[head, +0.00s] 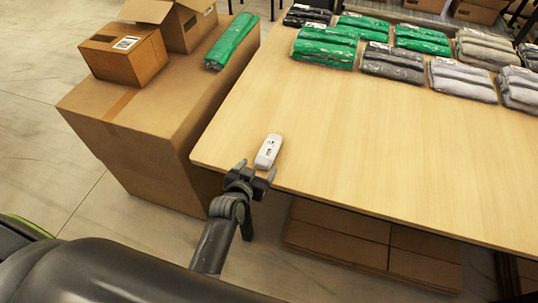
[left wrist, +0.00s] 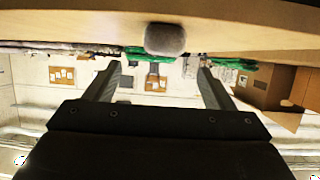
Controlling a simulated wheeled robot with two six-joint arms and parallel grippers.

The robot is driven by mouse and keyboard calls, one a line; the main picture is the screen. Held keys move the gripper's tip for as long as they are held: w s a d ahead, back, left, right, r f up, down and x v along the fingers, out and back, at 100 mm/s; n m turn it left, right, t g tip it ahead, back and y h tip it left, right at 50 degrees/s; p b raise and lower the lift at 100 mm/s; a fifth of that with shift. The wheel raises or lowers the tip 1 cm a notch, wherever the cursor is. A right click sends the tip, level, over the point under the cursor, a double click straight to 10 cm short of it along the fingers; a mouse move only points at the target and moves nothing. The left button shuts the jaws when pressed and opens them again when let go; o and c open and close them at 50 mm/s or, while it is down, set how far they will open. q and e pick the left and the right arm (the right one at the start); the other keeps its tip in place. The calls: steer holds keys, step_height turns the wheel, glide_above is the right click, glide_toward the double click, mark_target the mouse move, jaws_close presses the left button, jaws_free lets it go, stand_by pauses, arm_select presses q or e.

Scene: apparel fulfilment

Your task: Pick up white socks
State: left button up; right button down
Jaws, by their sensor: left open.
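The white socks (head: 268,151) lie as a small folded bundle with a dark-printed label near the table's front left edge. In the left wrist view the bundle (left wrist: 165,39) shows end-on, on the wooden surface at the top of the picture. My left gripper (head: 256,170) is at the table edge just in front of the bundle, with its fingers apart. In the left wrist view the open fingers (left wrist: 160,78) point towards the bundle, with nothing between them. My right gripper is not in view.
The wooden table (head: 370,150) is clear around the socks. Bagged green (head: 324,50) and grey garments (head: 463,80) line its back. A large carton (head: 130,120) stands left, bearing smaller boxes (head: 124,55) and a green packet (head: 231,42). Flat cardboard (head: 340,235) lies beneath the table.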

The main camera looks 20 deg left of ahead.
mark_target(266, 156)
arm_select(q)
steer(key=b+x, duration=0.1)
steer(key=x, duration=0.1)
steer(key=shift+w+f, duration=0.3)
steer(key=shift+f, duration=0.05)
steer(key=shift+w+f+b, duration=0.1)
steer(key=shift+w+b, duration=0.6)
steer(key=b+x, duration=0.4)
steer(key=shift+s+a+f+b, duration=0.1)
steer(key=shift+a+f+b, duration=0.05)
steer(key=shift+f+b, duration=0.2)
steer(key=shift+w+f+b, duration=0.15)
steer(key=shift+w+b, duration=0.25)
steer(key=shift+w, duration=0.15)
steer(key=shift+c, duration=0.2)
steer(key=c, duration=1)
